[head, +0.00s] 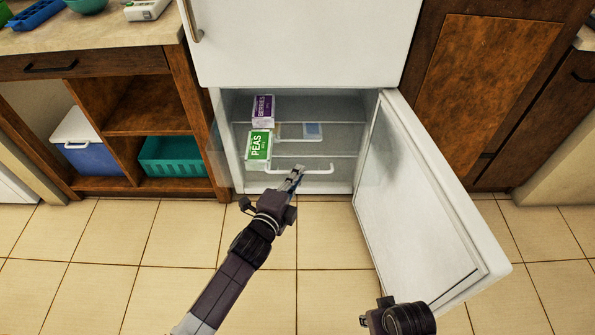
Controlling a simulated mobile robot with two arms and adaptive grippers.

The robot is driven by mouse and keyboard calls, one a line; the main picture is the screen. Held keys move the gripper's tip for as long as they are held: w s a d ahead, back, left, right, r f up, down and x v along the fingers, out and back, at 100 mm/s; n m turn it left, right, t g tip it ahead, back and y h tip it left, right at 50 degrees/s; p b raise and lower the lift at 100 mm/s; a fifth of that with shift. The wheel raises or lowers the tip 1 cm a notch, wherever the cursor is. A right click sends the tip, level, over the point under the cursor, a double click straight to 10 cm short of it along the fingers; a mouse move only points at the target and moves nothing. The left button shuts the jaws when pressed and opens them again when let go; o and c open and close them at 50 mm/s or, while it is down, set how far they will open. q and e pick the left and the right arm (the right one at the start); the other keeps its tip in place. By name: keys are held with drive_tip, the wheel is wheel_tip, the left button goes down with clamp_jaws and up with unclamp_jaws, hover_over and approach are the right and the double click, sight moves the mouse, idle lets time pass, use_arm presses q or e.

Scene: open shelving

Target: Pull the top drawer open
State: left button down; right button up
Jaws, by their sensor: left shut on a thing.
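The lower compartment of the white fridge stands open. Inside it is a pale, partly see-through drawer with a white bar handle (318,171) across its front. My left gripper (294,176) is at this handle, left of its middle, and is shut on it. The fingers hide a short part of the bar. How far the drawer is out is hard to tell. My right gripper (379,316) is at the bottom edge, apart from the drawer and below the open door; its fingers do not show clearly.
The open freezer door (418,200) fills the right side, its lower corner reaching over the floor. A green peas box (258,146) and a purple berries box (263,109) are inside the compartment. A wooden shelf unit with a teal basket (170,157) stands left. The tiled floor is clear.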

use_arm(q)
drive_tip(key=c, duration=2.1)
unclamp_jaws()
drive_tip(key=shift+s, duration=0.1)
drive_tip(key=v, duration=1.2)
